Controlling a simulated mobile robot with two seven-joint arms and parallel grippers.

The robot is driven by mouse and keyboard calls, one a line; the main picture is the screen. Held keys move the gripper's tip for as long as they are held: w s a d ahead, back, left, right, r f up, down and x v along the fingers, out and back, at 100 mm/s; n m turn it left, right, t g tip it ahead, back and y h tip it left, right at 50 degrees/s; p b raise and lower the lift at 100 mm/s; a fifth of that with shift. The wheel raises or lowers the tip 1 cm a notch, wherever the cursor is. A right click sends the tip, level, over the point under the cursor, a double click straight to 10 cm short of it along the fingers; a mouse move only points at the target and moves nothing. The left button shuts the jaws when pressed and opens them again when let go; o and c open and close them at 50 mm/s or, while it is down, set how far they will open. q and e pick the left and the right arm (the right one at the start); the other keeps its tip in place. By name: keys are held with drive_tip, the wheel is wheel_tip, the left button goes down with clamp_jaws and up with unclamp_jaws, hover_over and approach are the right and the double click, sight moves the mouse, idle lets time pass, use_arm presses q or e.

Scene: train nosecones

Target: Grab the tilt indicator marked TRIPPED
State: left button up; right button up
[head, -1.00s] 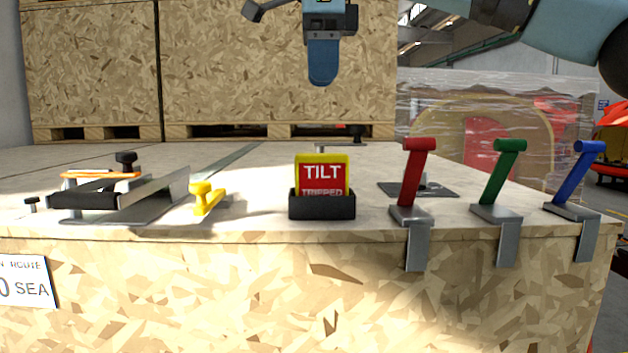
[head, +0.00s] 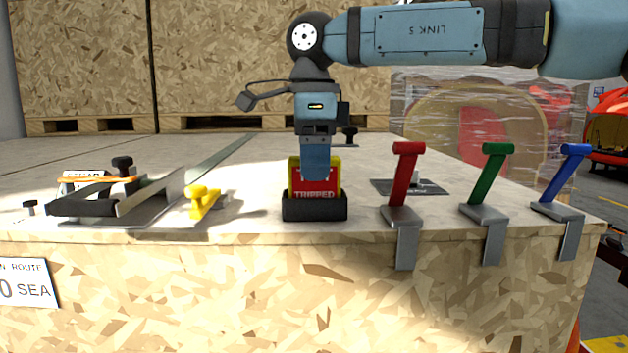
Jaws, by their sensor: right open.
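The tilt indicator (head: 315,195) is a yellow-edged block with a red face and the white word TRIPPED. It stands upright in a black holder (head: 314,211) near the front edge of the wooden crate top. My right gripper (head: 316,172) points straight down at the indicator from above. Its near blue finger covers the upper middle of the face, hiding the word TILT. The jaws are open; the far finger is hidden, and I cannot tell whether the near finger touches the block. My left gripper is not in view.
Right of the holder stand a red lever (head: 404,175), a green lever (head: 487,174) and a blue lever (head: 565,173) on metal brackets. Left are a yellow handle (head: 203,201) and a clamp-like metal fixture (head: 120,197). Tall wooden crates (head: 215,60) stand behind.

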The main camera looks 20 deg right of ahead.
drive_tip(key=shift+s+r, duration=0.1)
drive_tip(key=shift+s, duration=0.1)
drive_tip(key=c, duration=1)
